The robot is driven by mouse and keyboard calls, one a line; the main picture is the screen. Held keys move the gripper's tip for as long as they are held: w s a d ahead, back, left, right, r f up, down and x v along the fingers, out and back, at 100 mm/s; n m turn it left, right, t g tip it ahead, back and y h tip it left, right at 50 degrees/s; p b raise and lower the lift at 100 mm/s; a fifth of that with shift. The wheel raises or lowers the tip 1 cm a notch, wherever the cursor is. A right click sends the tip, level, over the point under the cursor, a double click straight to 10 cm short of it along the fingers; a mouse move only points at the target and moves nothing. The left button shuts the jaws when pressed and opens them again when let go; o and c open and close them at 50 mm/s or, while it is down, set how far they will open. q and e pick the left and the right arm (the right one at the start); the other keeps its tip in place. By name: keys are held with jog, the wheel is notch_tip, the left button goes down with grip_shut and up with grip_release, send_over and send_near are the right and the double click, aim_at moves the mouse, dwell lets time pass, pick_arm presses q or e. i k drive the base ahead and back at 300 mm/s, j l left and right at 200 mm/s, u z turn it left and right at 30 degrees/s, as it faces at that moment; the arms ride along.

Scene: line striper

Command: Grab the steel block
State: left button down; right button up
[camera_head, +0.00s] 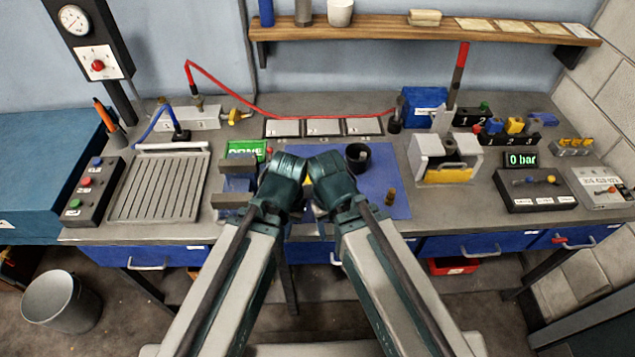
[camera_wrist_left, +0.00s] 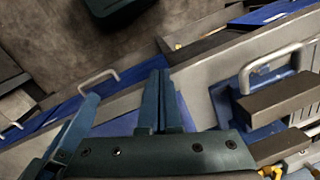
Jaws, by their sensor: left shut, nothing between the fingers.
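I cannot tell for sure which thing is the steel block. A blue vise (camera_head: 238,184) with grey steel jaw pieces stands at the bench front, left of my arms. A grey bar-shaped block (camera_wrist_left: 285,103) by the blue vise body shows at the right of the left wrist view. A pale grey block-like fixture (camera_head: 430,147) with a yellow front stands on the right of the bench. My left gripper (camera_wrist_left: 160,76) is shut and empty, its blue fingers together, apart from the grey bar. In the head view my wrists hide the fingers. My right gripper's fingers are hidden too.
A blue mat (camera_head: 375,190) lies mid-bench with a black cup (camera_head: 358,157) and a small brown piece (camera_head: 390,197). A ribbed grey plate (camera_head: 160,187) lies left. A control box (camera_head: 545,190) sits right. Drawer handles (camera_wrist_left: 98,80) stick out along the front.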

aim_at(308, 185)
jog(key=z, duration=1.25)
jog(key=k+j+z, duration=0.1)
jog(key=z, duration=0.15)
jog(key=k+j+z, duration=0.25)
jog(key=k+j, duration=0.25)
jog(key=k, duration=0.15)
jog(key=k+j, duration=0.25)
jog(key=k, duration=0.1)
